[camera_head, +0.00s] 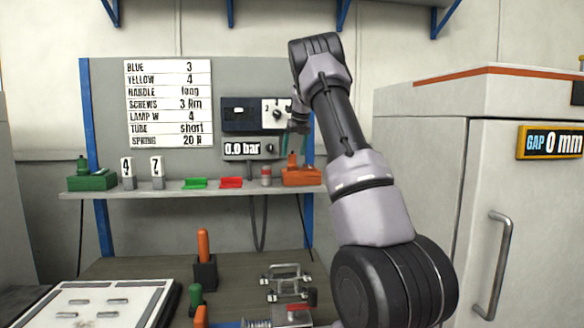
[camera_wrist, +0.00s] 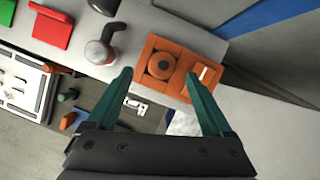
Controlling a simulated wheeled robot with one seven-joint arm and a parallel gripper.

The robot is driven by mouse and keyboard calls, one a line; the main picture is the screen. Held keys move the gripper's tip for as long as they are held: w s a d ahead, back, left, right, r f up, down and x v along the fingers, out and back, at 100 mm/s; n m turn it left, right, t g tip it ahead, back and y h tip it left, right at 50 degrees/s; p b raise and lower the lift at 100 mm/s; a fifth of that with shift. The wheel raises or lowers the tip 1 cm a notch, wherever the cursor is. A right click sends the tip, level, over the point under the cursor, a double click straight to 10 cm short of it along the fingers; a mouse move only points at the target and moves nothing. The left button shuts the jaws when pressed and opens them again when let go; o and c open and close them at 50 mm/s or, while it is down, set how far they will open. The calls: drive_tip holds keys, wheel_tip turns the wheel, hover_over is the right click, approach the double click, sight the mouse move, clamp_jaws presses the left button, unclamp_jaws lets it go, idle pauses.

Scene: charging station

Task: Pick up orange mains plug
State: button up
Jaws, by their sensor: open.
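An orange block (camera_wrist: 184,54) sits at the right end of the grey shelf, and it also shows in the head view (camera_head: 302,177). A round orange piece with a dark centre, seemingly the orange mains plug (camera_wrist: 161,66), sits on the block's left part. In the head view my arm and gripper partly cover this spot, and I cannot make out the plug separately. My gripper (camera_wrist: 159,73) is open and empty. Its two green fingers point toward the block, with the plug between the fingertips in the wrist view. I cannot tell the remaining gap.
A red-topped grey cylinder (camera_head: 266,175) stands just left of the block. Red (camera_head: 231,183) and green (camera_head: 195,184) trays lie farther left on the shelf. A panel with a dial (camera_head: 276,114) is behind. A grey cabinet (camera_head: 420,180) stands to the right.

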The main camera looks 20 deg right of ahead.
sight(292, 161)
drive_tip(key=x, duration=0.5)
drive_tip(key=shift+d+f, duration=0.15)
clamp_jaws()
